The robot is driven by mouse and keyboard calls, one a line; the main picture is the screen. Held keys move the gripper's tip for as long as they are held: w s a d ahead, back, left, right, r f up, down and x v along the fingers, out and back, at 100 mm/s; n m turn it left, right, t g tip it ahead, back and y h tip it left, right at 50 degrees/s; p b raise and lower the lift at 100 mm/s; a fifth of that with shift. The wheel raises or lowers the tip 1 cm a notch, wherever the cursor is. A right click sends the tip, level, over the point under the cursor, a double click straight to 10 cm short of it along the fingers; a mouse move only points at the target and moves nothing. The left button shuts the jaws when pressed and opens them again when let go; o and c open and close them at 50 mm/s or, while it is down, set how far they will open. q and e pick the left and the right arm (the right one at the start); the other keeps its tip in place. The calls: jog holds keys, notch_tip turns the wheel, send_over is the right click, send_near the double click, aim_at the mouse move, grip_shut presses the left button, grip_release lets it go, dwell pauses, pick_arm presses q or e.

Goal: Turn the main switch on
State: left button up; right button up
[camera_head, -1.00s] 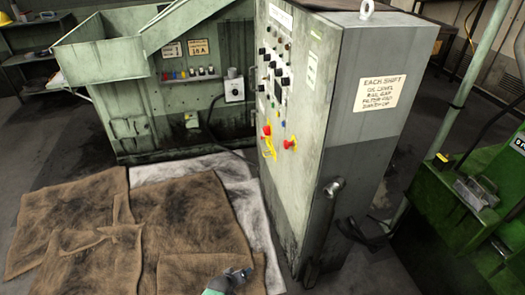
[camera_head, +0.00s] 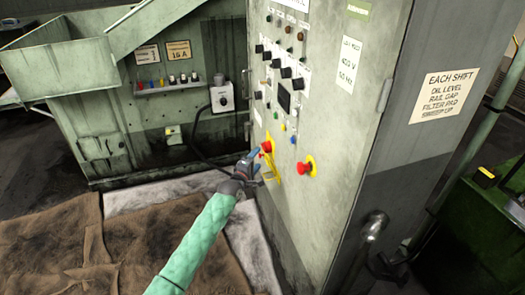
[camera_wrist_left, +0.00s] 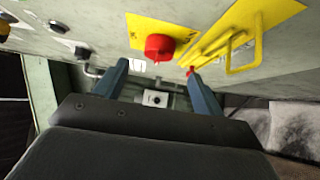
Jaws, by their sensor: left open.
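A red knob (camera_head: 266,147) stands on the cabinet face, with a yellow looped fitting (camera_head: 273,166) just below it. A second red knob (camera_head: 306,168) on a yellow plate sits to its right. No legible label shows which is the main switch. My left gripper (camera_head: 256,168) is beside the first knob and the yellow fitting. In the left wrist view, its two fingers (camera_wrist_left: 157,71) are apart and nothing shows between them up close. A red knob (camera_wrist_left: 159,47) on yellow and the yellow loop (camera_wrist_left: 243,52) lie beyond the fingertips. My right gripper is not visible.
The grey cabinet (camera_head: 349,150) carries several black knobs and small buttons above the red ones. A metal handle (camera_head: 374,226) sticks out at its lower corner. A green machine (camera_head: 115,120) stands behind at left. Brown mats (camera_head: 50,240) cover the floor.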

aim_at(266, 147)
pick_arm(q)
jog(key=shift+x, duration=3.7)
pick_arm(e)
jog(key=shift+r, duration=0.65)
